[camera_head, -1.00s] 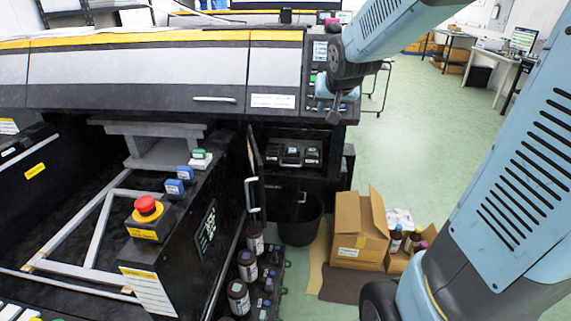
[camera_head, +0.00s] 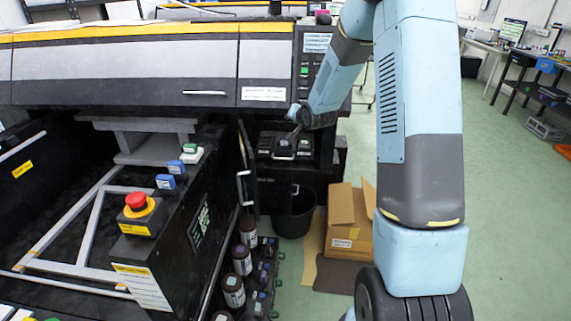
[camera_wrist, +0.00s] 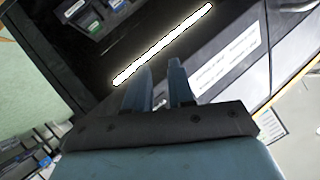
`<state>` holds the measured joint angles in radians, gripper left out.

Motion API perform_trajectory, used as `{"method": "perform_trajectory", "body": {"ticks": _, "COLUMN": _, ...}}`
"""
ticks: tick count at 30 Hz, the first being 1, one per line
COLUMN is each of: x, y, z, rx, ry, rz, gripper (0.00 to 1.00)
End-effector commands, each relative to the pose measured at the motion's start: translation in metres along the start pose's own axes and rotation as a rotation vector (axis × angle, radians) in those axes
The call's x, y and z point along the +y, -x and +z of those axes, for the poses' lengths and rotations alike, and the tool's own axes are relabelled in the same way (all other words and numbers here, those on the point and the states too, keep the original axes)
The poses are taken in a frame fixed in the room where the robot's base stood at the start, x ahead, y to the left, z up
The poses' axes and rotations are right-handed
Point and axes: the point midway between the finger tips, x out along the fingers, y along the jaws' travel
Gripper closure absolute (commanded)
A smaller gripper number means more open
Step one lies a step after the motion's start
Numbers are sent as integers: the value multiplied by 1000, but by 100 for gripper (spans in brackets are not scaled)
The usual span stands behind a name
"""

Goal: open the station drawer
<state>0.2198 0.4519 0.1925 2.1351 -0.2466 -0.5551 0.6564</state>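The black station (camera_head: 270,187) stands in the middle of the head view, with a dark front below a row of labelled ink slots (camera_head: 268,153). Which panel is the drawer front is hard to tell. A pale upright handle (camera_head: 243,187) shows at its left edge. My gripper (camera_head: 289,140) hangs over the slots in the head view, small and partly blending with the dark. Blue and green slot tops (camera_wrist: 92,14) show at upper left.
Several dark ink bottles (camera_head: 242,260) stand along the floor rack left of a black bin (camera_head: 294,217). An open cardboard box (camera_head: 349,232) is right of the bin. The machine's long hood (camera_head: 130,68) overhangs the left.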

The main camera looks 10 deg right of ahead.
Motion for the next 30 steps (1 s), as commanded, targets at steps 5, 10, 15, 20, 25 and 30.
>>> {"method": "perform_trajectory", "body": {"ticks": 5, "x": 19, "y": -41, "z": 23, "rx": 33, "ry": -93, "rz": -64, "gripper": 77}}
{"method": "perform_trajectory", "body": {"ticks": 10, "x": 37, "y": -72, "z": 44, "rx": 72, "ry": -189, "rz": -130, "gripper": 77}}
{"method": "perform_trajectory", "body": {"ticks": 15, "x": 56, "y": -100, "z": 70, "rx": 109, "ry": -293, "rz": -198, "gripper": 77}}
{"method": "perform_trajectory", "body": {"ticks": 20, "x": 76, "y": -120, "z": 96, "rx": 148, "ry": -396, "rz": -260, "gripper": 77}}
{"method": "perform_trajectory", "body": {"ticks": 25, "x": 99, "y": -136, "z": 125, "rx": 193, "ry": -511, "rz": -326, "gripper": 77}}
{"method": "perform_trajectory", "body": {"ticks": 30, "x": 123, "y": -147, "z": 157, "rx": 242, "ry": -629, "rz": -391, "gripper": 77}}
